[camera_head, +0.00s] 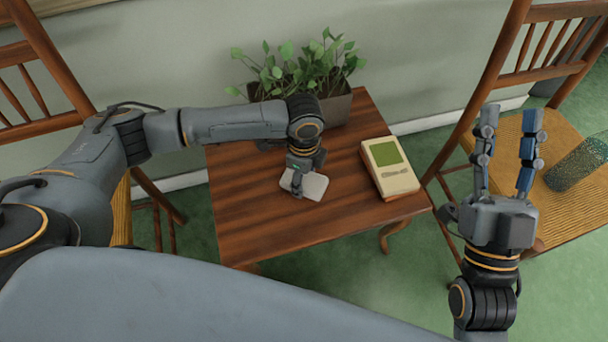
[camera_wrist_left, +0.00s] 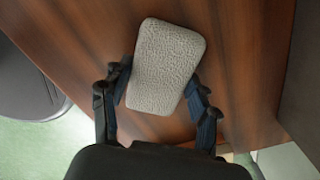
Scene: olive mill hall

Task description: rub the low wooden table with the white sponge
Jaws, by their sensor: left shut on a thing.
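The low wooden table (camera_head: 270,220) stands against the wall, with a striped brown top. My left gripper (camera_head: 298,186) is over the table top and is shut on the white sponge (camera_head: 315,187). In the left wrist view the sponge (camera_wrist_left: 168,65) sits between the two fingers of my left gripper (camera_wrist_left: 160,100), with the wooden top behind it. I cannot tell whether the sponge touches the wood. My right gripper (camera_head: 506,150) is raised at the right, its fingers apart and empty, pointing up.
A potted plant (camera_head: 335,105) stands at the back of the table. A cream box with a green panel (camera_head: 390,167) lies on its right side. Wooden chairs stand left (camera_head: 40,50) and right (camera_head: 535,75); a patterned glass (camera_head: 575,160) is on the right seat. The table's front left is clear.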

